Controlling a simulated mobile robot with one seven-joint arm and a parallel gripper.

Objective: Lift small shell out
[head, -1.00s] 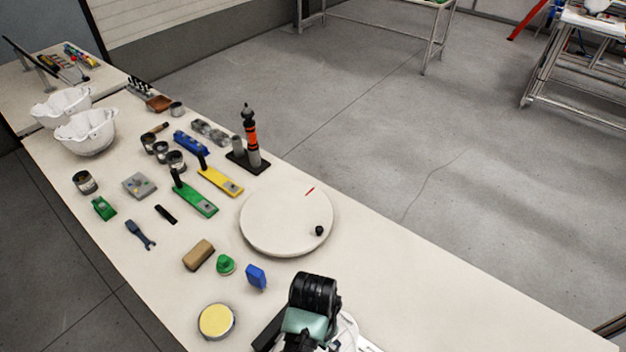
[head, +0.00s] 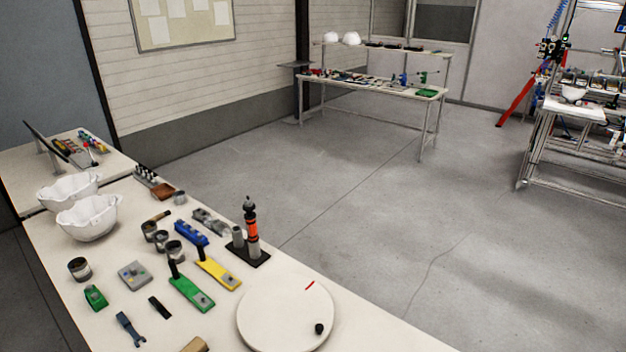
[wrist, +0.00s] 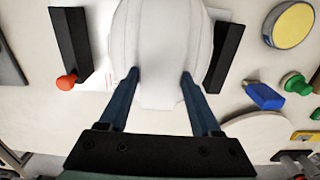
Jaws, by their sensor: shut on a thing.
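A white helmet shell (wrist: 160,40) fills the upper middle of the wrist view, running past the top edge. My gripper (wrist: 152,80) is shut on it, with one blue finger on each side of its near end. The shell lies between two black bars, the left one (wrist: 70,45) with an orange-red knob (wrist: 66,82) at its near end and the right one (wrist: 224,58). I cannot tell whether the shell touches the surface beneath. The head view does not show my gripper or this shell.
A yellow-topped round tin (wrist: 292,25), a blue block (wrist: 264,96) and a green knob (wrist: 294,83) lie to the right. In the head view, a white turntable (head: 285,310) is in front, and two white shells (head: 88,217) stand at the far left.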

